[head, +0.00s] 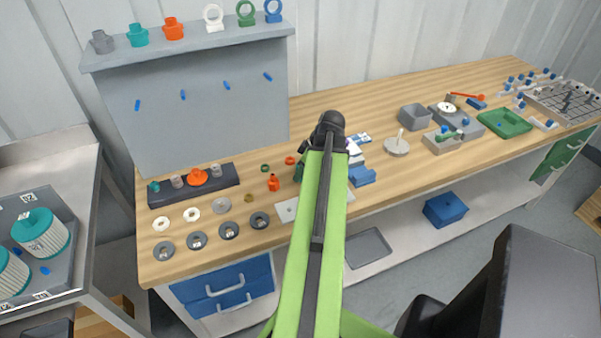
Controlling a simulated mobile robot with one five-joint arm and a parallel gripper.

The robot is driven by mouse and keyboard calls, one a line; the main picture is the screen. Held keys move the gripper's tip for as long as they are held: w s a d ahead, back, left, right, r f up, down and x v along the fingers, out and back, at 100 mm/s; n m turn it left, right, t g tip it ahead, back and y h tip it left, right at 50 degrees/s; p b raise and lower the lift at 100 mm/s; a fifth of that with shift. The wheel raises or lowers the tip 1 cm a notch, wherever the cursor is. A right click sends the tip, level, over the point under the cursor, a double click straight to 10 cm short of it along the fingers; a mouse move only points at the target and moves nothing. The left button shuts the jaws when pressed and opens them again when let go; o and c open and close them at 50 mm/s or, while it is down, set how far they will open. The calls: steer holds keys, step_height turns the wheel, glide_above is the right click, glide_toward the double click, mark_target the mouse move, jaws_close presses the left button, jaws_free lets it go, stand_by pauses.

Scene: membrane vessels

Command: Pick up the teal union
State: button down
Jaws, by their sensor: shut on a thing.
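A teal fitting (138,35), which looks like a union, stands upright on the top ledge of the grey panel, between a grey fitting and an orange one. A smaller teal piece (154,187) sits at the left end of the dark rack on the bench; I cannot tell which of the two is the teal union. My green arm reaches out over the middle of the bench, well to the right of both teal pieces. Its dark far joint shows, but my gripper's jaws are hidden behind it, along with anything in them.
The dark rack (220,178) also holds grey and orange fittings. Several rings and washers lie in front of it. A green tray (504,122), a grey bin (415,116) and other parts crowd the right half. The grey panel (205,105) rises behind the rack. Bare wood (385,93) shows at the back.

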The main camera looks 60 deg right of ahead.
step_height(320, 180, up, 4)
steer(key=p, duration=0.3)
steer(key=shift+p, duration=0.3)
steer(key=s+d+r+p, duration=0.6)
steer(key=s+d+r, duration=0.1)
steer(key=d, duration=0.2)
steer(key=shift+d+p, duration=0.2)
steer(key=shift+p, duration=0.2)
